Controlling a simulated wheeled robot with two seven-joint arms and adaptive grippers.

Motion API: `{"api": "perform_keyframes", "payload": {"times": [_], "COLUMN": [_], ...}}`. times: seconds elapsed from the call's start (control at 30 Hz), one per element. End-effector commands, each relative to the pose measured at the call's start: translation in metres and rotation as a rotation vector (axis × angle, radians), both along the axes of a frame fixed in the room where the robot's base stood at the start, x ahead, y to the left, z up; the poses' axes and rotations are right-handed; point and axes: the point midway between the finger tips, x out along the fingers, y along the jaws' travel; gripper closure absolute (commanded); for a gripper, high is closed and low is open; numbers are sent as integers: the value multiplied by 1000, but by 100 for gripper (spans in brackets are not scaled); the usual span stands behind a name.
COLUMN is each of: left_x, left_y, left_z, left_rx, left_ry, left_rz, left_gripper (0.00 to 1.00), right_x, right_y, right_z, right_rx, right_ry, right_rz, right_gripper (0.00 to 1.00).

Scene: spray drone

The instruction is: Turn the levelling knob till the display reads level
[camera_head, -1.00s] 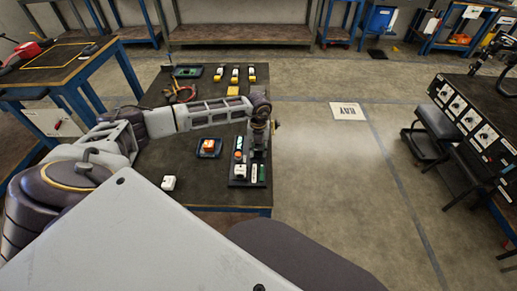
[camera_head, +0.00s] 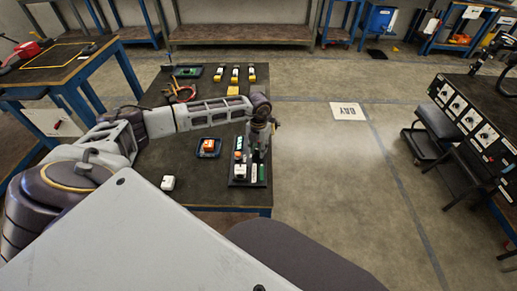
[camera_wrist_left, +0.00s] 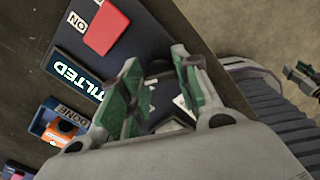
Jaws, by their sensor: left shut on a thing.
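The levelling unit (camera_head: 247,184) is a dark panel near the right front of the workbench. Its lit display (camera_wrist_left: 80,77) reads TILTED in the left wrist view; it is a small cyan patch (camera_head: 239,142) in the head view. My left gripper (camera_wrist_left: 158,85) points down over the panel, beside the display. Its green-padded fingers are shut on the levelling knob, which is mostly hidden between them. The gripper also shows in the head view (camera_head: 258,152). A small jawed part (camera_wrist_left: 303,76) at the wrist view's right edge may be my right gripper; its state is unclear.
An orange button (camera_head: 209,146) in a blue housing, labelled DONE, stands left of the panel. A white block (camera_head: 168,183) lies at the bench front. Yellow-and-white bottles (camera_head: 235,74) stand behind. Open floor lies to the right.

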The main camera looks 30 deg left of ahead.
Motion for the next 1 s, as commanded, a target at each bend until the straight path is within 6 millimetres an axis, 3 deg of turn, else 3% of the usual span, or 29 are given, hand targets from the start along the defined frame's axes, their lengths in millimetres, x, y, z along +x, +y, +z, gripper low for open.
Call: {"api": "perform_keyframes", "payload": {"times": [0.5, 0.53, 0.67, 0.9, 1.0], "left_x": [1, 1, 1, 0, 0], "left_y": [0, 0, 0, 0, 0], "left_z": [1, 1, 1, 0, 1], "left_rx": [0, 0, 0, 0, 0], "left_ry": [-2, -2, -2, -1, -1], "left_rz": [-25, -25, -25, -25, -25], "left_gripper": [92, 64, 48, 46, 46], "right_x": [1, 1, 0, 0, -3], "right_y": [3, 4, 8, 9, 0], "right_z": [1, 1, 1, 1, -1], "right_rx": [3, 5, 11, 12, 0], "right_ry": [0, 0, 1, 1, 7], "right_rz": [-1, -2, -4, -4, -2], "right_gripper": [54, 54, 54, 54, 54]}}
